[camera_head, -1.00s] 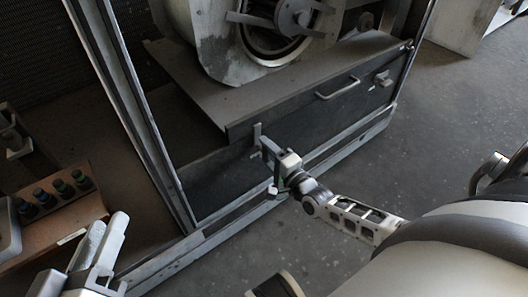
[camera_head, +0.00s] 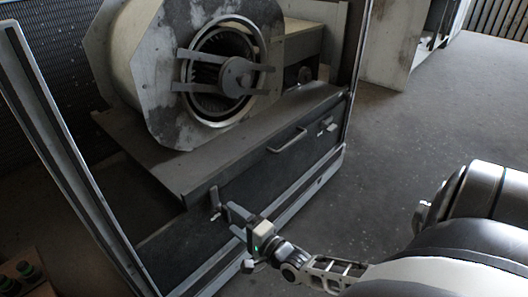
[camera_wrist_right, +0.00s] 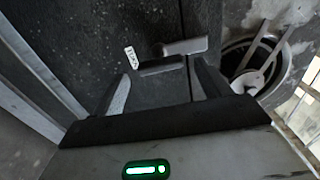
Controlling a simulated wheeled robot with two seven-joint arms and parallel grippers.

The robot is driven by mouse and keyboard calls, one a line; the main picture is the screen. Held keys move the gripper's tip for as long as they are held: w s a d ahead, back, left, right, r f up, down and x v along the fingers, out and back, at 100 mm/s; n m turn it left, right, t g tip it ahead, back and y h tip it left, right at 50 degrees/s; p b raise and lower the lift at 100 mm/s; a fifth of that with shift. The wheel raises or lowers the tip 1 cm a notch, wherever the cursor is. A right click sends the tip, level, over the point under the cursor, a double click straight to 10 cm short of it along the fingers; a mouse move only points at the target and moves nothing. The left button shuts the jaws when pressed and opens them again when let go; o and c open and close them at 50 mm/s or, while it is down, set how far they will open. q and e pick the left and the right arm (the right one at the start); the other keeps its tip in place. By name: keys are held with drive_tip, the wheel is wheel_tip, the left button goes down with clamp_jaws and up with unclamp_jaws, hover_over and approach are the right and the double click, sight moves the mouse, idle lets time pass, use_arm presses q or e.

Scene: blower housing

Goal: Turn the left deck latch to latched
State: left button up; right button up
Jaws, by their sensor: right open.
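The left deck latch (camera_head: 214,198) is a small grey lever at the left end of the deck's dark front panel. It looks upright in the head view. In the wrist view the latch lever (camera_wrist_right: 185,46) lies crosswise, just beyond the fingertips, with a dark bar or shadow below it. My right gripper (camera_head: 235,221) is open just in front of and to the right of the latch. In the wrist view my right gripper (camera_wrist_right: 160,77) has its fingers wide apart, with nothing held between them. Contact with the latch cannot be told. My left gripper is out of view.
The deck front also carries a bar handle (camera_head: 287,140) and a right latch (camera_head: 326,125). The blower housing (camera_head: 150,75) stands on the deck. A frame post (camera_head: 62,155) rises at left. A small label (camera_wrist_right: 131,57) is near the latch. The floor (camera_head: 425,125) at right is clear.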

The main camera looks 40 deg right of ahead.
use_arm(q)
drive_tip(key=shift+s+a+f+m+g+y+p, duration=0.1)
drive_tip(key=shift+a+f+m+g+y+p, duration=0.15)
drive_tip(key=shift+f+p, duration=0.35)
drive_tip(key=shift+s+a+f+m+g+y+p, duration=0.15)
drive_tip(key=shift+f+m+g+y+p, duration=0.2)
drive_tip(key=shift+p, duration=0.3)
use_arm(e)
drive_tip(key=s+d, duration=0.1)
drive_tip(key=s, duration=1.1)
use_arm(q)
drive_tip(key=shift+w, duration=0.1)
use_arm(e)
drive_tip(key=shift+s, duration=0.1)
